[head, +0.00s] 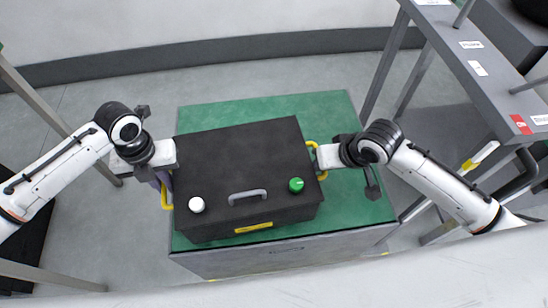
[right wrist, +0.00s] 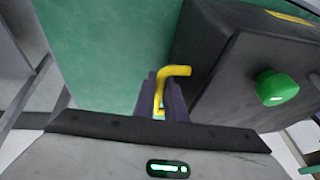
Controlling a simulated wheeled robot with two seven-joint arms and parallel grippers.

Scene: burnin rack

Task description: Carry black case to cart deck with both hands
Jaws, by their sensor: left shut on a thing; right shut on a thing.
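The black case (head: 245,165) is over the green-topped cart deck (head: 205,118). I cannot tell whether it rests on the deck or hangs just above it. It has a grey front handle, a white knob (head: 196,204), a green knob (head: 296,184) and yellow side handles. My left gripper (head: 163,183) is shut on the left yellow handle (head: 167,197). My right gripper (head: 316,158) is shut on the right yellow handle (head: 311,146). In the right wrist view, the fingers (right wrist: 165,98) close around the yellow handle (right wrist: 172,72), with the case's side beside it.
A grey shelf rack (head: 455,50) with labels stands at the right, near my right arm. Thin grey posts (head: 40,100) stand at the left. Green deck surface is bare behind and to the right of the case. Open floor lies behind the cart.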

